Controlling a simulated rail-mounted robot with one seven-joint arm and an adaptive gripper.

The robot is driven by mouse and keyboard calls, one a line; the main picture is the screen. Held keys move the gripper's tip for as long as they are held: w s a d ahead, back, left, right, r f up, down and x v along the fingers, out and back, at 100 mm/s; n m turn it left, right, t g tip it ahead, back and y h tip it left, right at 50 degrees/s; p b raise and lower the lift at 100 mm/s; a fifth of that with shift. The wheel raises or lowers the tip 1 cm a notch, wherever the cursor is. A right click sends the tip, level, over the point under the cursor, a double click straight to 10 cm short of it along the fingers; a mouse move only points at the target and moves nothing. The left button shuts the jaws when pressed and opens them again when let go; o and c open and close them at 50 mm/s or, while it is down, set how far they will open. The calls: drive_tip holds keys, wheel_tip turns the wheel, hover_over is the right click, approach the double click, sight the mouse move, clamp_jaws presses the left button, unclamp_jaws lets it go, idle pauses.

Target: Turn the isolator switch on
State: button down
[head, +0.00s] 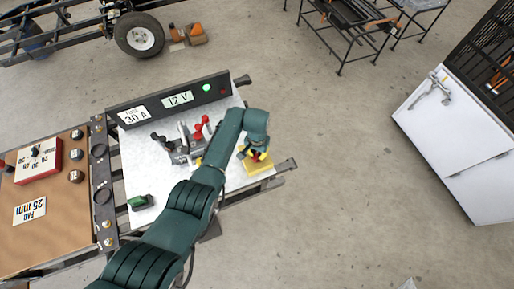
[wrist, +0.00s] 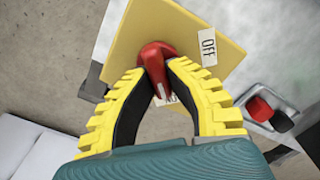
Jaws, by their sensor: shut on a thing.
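The isolator switch is a red knob (wrist: 153,55) on a square yellow plate (wrist: 125,38). In the wrist view the yellow, black-padded fingers of my gripper (wrist: 156,64) are shut on the red knob from both sides. An OFF label (wrist: 208,45) is on the right of the plate. A second label (wrist: 166,100) lies between the fingers, partly hidden. A white mark on the knob's handle faces that label.
A dark panel (head: 158,103) at the bench's back has a 12 V sign, a lit green lamp (head: 206,87) and a dark red lamp (head: 224,90). Red and black clamps stand left of my arm. A green part (head: 140,202) lies front left. Floor right of the bench is clear.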

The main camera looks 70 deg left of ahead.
sight(257, 153)
drive_tip(key=shift+d+f, duration=0.1)
drive_tip(key=shift+f, duration=0.05)
drive_tip(key=c, duration=1)
unclamp_jaws()
drive_tip(key=shift+c, duration=0.2)
wheel_tip(257, 153, up, 12)
